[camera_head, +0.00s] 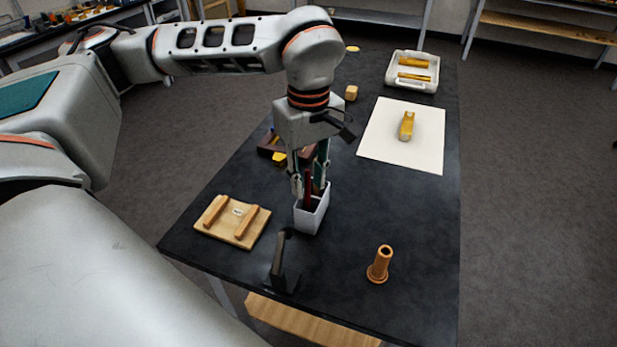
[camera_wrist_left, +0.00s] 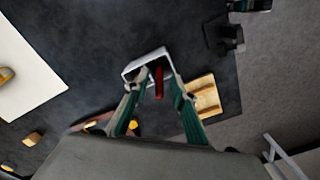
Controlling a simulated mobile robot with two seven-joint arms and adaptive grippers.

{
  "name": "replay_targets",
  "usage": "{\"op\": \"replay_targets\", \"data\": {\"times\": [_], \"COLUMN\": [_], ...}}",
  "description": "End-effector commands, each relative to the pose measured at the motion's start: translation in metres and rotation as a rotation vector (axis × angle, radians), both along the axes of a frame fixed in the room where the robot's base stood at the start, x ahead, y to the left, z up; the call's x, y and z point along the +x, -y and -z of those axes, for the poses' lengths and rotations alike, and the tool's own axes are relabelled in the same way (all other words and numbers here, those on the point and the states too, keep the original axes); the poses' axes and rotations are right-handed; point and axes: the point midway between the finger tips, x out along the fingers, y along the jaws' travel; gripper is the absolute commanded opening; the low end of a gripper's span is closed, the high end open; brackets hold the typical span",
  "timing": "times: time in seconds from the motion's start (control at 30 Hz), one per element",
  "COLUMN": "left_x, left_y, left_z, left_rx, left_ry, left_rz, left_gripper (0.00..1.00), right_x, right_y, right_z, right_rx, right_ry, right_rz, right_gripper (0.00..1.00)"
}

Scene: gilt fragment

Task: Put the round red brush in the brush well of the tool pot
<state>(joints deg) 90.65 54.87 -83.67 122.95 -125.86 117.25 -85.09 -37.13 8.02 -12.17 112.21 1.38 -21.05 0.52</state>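The white tool pot (camera_head: 311,218) stands upright on the black table, below my left gripper (camera_head: 309,190). It also shows in the left wrist view (camera_wrist_left: 134,72). The red brush (camera_head: 307,186) stands in the pot's opening with its handle rising between my left fingers. In the left wrist view the brush (camera_wrist_left: 158,84) has a gap to the finger on each side, so the left gripper (camera_wrist_left: 158,88) is open around it. The brush's lower end is hidden inside the pot; I cannot tell for certain which compartment it is in. My right gripper is out of view.
A wooden rack (camera_head: 233,221) lies left of the pot and a black stand (camera_head: 284,271) in front. A wooden peg-like piece (camera_head: 379,264) stands right. A brown tray (camera_head: 270,146), white sheet (camera_head: 426,155) and white bin (camera_head: 397,82) lie behind. The table's right middle is clear.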

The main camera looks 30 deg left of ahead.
Motion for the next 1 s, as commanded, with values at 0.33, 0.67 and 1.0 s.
{"op": "replay_targets", "data": {"times": [0.33, 0.67, 1.0], "left_x": [0.001, 0.001, 0.001], "left_y": [0.000, 0.000, 0.000], "left_z": [-0.010, -0.074, -0.119], "left_rx": [0.000, 0.000, 0.001], "left_ry": [0.002, 0.005, 0.001], "left_rz": [-0.001, -0.001, -0.001], "left_gripper": [0.25, 0.25, 0.25], "right_x": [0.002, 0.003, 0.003], "right_y": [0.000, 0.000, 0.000], "right_z": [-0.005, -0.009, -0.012], "right_rx": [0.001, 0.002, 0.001], "right_ry": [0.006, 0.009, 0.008], "right_rz": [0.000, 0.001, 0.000], "right_gripper": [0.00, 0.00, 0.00]}}
